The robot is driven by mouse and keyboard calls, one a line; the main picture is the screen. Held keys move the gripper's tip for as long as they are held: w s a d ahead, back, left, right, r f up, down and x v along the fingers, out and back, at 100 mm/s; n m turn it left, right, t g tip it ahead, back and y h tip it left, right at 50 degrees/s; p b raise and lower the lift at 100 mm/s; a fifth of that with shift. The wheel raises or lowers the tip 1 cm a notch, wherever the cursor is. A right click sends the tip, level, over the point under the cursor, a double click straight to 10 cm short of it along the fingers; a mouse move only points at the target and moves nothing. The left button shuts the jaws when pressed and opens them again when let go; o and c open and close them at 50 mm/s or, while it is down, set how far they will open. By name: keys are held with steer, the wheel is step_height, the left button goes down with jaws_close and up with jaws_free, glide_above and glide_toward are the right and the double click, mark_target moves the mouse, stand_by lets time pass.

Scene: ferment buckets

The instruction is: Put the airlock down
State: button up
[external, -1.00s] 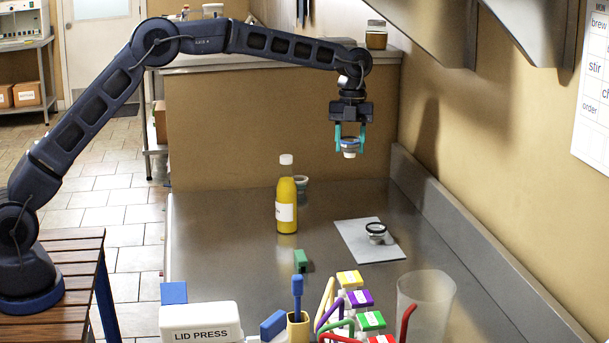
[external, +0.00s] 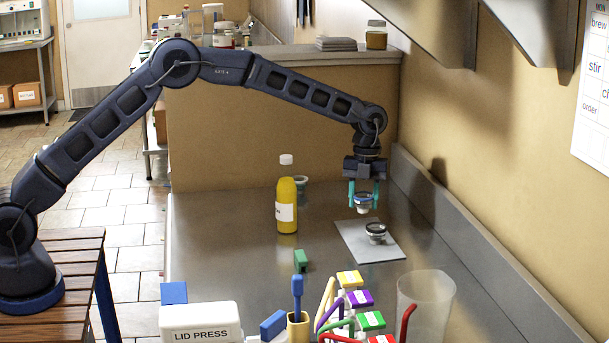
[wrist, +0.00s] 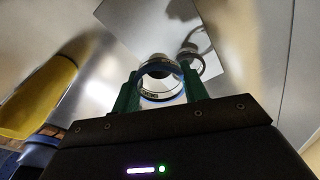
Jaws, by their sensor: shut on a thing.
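My gripper (external: 364,206) is shut on the airlock (external: 363,199), a small pale round piece with a blue band. It is held upright between the teal fingers, above the back part of a light grey mat (external: 352,240). In the wrist view the airlock's ring (wrist: 160,98) sits between the green-looking fingers, with the mat (wrist: 130,30) beyond it. A similar dark-rimmed round piece (external: 376,231) stands on the mat, just in front and to the right of the held one. I cannot tell the exact height of the gap below the airlock.
A yellow bottle (external: 286,210) with a white cap stands left of the mat, with another small round piece (external: 301,183) behind it. The right wall borders the counter.

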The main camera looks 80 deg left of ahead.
steer(key=shift+f, duration=3.3)
steer(key=shift+f, duration=0.1)
steer(key=o, duration=0.7)
